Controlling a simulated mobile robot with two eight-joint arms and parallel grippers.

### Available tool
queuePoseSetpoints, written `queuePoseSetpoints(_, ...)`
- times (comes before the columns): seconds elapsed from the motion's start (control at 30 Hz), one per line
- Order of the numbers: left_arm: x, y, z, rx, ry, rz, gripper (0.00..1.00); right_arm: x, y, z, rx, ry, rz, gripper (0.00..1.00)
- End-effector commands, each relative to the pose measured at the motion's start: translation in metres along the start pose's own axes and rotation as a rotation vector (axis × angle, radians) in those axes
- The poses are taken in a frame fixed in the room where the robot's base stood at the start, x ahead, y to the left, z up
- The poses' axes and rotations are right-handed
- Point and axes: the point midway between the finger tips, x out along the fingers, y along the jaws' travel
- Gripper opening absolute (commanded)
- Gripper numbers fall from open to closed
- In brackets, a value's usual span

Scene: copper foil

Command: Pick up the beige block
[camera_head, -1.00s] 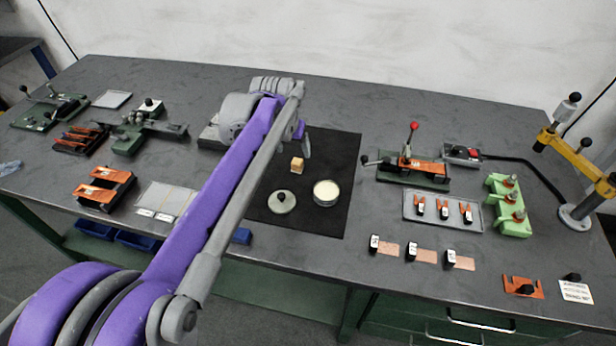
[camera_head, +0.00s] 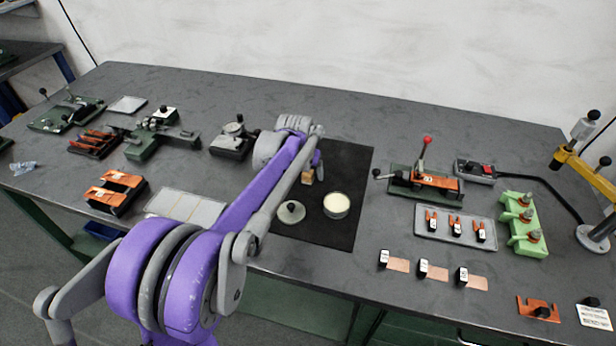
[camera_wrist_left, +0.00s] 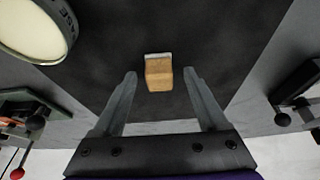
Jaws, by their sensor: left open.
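The beige block (camera_head: 308,177) stands on the black mat (camera_head: 342,228), partly hidden by my left arm in the head view. In the left wrist view the beige block (camera_wrist_left: 159,73) has a pale strip along one edge and sits just beyond the fingertips, between their lines. My left gripper (camera_wrist_left: 159,76) is open with nothing between its fingers; in the head view its tip (camera_head: 316,168) shows beside the block and its fingers are mostly hidden. My right gripper is in neither view.
On the mat, a round tin (camera_head: 337,205) with cream contents stands to the right of the block, and a round lid with a knob (camera_head: 291,212) lies in front. A red-lever fixture (camera_head: 425,178) and a tray (camera_head: 455,228) stand farther right.

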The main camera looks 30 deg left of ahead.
Motion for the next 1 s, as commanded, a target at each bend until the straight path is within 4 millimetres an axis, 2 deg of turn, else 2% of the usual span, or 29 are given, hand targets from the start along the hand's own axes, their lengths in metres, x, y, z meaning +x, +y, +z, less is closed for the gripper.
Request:
queuePoseSetpoints(0.23, 0.0020, 0.0002, 0.0001, 0.000, 0.000, 0.000, 0.75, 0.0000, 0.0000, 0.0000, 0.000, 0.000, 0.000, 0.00)
queuePoseSetpoints(0.6, 0.0017, 0.0002, 0.0001, 0.000, 0.000, 0.000, 0.08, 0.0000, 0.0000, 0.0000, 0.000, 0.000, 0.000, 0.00)
queuePoseSetpoints(0.67, 0.0017, 0.0002, 0.0001, 0.000, 0.000, 0.000, 0.00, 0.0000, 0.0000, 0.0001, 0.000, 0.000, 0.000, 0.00)
queuePoseSetpoints(1.0, -0.0018, 0.0001, -0.0014, 0.000, 0.000, 0.000, 0.00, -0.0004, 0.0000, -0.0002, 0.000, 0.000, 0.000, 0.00)
